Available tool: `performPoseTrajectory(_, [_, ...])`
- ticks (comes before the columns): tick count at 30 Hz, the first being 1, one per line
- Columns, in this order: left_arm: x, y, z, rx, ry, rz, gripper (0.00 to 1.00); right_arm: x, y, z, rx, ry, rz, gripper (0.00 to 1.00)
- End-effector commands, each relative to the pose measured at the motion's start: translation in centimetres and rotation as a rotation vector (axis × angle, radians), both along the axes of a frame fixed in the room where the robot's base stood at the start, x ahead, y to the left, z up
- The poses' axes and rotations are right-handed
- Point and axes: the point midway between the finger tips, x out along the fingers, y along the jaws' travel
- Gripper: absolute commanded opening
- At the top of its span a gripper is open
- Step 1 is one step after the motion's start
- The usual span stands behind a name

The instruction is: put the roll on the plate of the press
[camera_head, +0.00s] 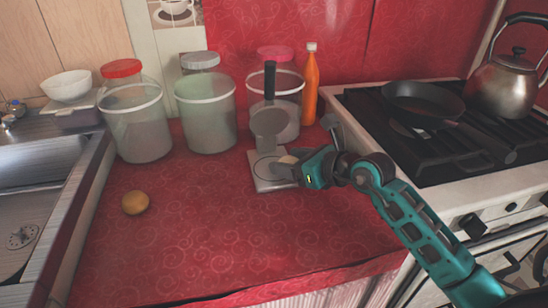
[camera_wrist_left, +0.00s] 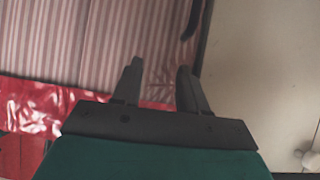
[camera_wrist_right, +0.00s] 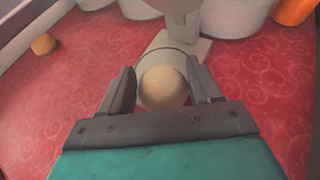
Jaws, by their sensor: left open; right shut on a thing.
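The press (camera_head: 268,184) stands on the red counter, its round lid (camera_head: 269,122) raised with the dark handle pointing up. My right gripper (camera_head: 287,167) is at the press, shut on a pale round roll (camera_head: 288,159). In the right wrist view the roll (camera_wrist_right: 163,87) sits between the two fingers, in front of the press base (camera_wrist_right: 188,56) and overlapping its round plate. I cannot tell whether the roll touches the plate. My left gripper (camera_wrist_left: 158,70) is open and empty in the left wrist view, away from the press; the head view does not show it.
A second, yellower roll (camera_head: 135,202) lies on the counter at the left. Several tubs and an orange bottle (camera_head: 310,88) stand behind the press. The stove with a pan (camera_head: 420,101) is at the right, the sink (camera_head: 38,165) at the left. The front counter is clear.

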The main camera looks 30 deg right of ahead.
Motion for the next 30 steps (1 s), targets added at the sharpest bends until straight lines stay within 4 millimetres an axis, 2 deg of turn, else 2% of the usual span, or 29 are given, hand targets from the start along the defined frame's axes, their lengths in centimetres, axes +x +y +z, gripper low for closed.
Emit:
performPoseTrajectory(8, [0.0, -0.1, -0.1, -0.007, 0.001, 0.006, 0.43, 2.0, 0.8, 0.0, 0.001, 0.0, 0.002, 0.29])
performPoseTrajectory(14, [0.0, -0.1, -0.4, -0.007, 0.0, 0.006, 0.43, 4.9, 1.7, 0.1, 0.001, -0.003, 0.001, 0.29])
performPoseTrajectory(15, [0.0, -0.1, -0.7, -0.007, 0.0, 0.006, 0.43, 4.8, 1.7, -0.8, 0.0, 0.004, 0.001, 0.29])
performPoseTrajectory(17, [0.0, -0.1, -0.9, -0.007, 0.0, 0.006, 0.43, 4.7, 1.7, -1.4, -0.001, 0.004, 0.001, 0.29])
performPoseTrajectory(30, [0.0, 0.1, -1.2, 0.002, 0.001, 0.0, 0.43, 4.6, 1.7, -2.0, 0.0, 0.001, 0.001, 0.29])
